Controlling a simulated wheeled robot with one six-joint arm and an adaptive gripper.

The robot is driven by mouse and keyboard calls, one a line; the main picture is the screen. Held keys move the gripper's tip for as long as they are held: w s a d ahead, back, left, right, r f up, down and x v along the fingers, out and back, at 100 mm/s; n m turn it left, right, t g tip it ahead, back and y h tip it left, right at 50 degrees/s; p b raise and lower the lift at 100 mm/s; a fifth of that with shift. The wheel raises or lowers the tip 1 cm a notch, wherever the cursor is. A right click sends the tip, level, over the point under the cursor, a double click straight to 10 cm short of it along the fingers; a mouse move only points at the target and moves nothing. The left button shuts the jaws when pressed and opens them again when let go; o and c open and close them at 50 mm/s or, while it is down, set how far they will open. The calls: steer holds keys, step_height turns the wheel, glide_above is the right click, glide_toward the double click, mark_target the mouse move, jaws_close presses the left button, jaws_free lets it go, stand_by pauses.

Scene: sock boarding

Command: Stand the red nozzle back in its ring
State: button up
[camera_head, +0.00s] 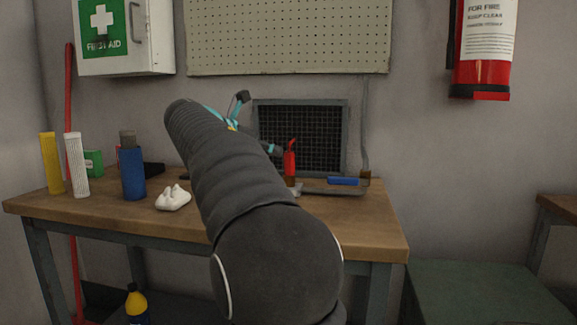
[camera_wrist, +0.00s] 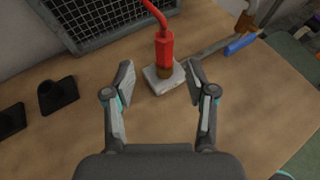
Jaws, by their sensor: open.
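The red nozzle (camera_wrist: 164,50) stands roughly upright, with a thin bent red spout on top and a brown lower end, on a pale grey block (camera_wrist: 158,86) on the bench. It also shows in the head view (camera_head: 290,165), just right of my arm. I cannot make out a separate ring, or tell whether the brown end is part of the nozzle or of its holder. My gripper (camera_wrist: 160,76) is open and empty, with one finger on each side of the block in the picture. The fingers look apart from the nozzle.
A dark mesh panel (camera_head: 325,130) stands behind the nozzle. A blue item (camera_head: 343,181) lies at right beside a grey bar. Black stands (camera_wrist: 58,95), a blue cylinder (camera_head: 132,178), a white lump (camera_head: 173,198) and yellow and white tubes occupy the left.

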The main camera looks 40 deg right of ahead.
mark_target(285, 157)
steer(key=x, duration=0.4)
steer(key=shift+d+f, duration=0.1)
steer(key=shift+s+b+x, duration=0.15)
steer(key=shift+b+x, duration=0.25)
steer(key=shift+x, duration=0.95)
steer(key=shift+s+b+x, duration=0.1)
steer(key=shift+b+x, duration=0.3)
steer(key=shift+x, duration=0.95)
steer(key=shift+f, duration=0.15)
jaws_close()
